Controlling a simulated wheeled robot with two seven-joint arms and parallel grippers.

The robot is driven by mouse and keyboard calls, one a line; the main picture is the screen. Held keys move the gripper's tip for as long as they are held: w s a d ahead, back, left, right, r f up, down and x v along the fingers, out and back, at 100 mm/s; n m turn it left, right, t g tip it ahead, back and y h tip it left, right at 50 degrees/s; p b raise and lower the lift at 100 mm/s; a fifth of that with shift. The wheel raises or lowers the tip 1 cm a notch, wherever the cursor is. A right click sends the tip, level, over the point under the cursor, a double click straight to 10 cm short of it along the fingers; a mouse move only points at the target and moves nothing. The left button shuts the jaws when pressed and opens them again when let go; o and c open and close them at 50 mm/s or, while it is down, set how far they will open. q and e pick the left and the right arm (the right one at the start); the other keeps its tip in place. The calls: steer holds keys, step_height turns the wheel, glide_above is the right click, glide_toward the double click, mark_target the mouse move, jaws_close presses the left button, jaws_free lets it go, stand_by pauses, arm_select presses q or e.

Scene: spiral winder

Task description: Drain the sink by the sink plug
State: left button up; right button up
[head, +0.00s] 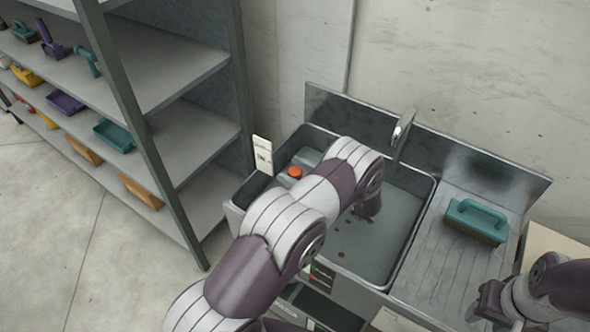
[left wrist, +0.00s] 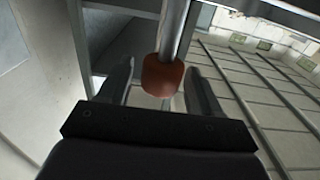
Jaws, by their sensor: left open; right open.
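The metal sink (head: 428,215) holds grey water (head: 390,232) with small dark specks floating in it. No plug shows at the sink bottom. An orange-red knob (head: 295,172) stands at the left part of the basin. My left arm reaches across the sink, and its gripper is mostly hidden in the head view. In the left wrist view, my left gripper (left wrist: 160,80) is open, with a red-orange knob (left wrist: 162,77) on a metal rod between its fingers, not gripped. I cannot tell whether both views show the same knob. My right gripper (head: 488,300) is open at the lower right.
A faucet (head: 402,130) rises at the back of the sink. A teal-handled brush (head: 476,220) lies on the ribbed drainboard (head: 440,265). A white labelled card (head: 263,155) stands at the left rim. Metal shelves (head: 165,65) with tools stand at the left.

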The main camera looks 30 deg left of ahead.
arm_select(q)
jaws_close()
step_height(320, 180, up, 4)
steer(key=shift+r+p, duration=0.1)
steer(key=shift+p, duration=1)
jaws_free()
steer(key=shift+f, duration=0.2)
steer(key=d+b, duration=0.4)
steer(key=d, duration=0.8)
steer(key=shift+s+d, duration=0.35)
steer(key=shift+s, duration=0.1)
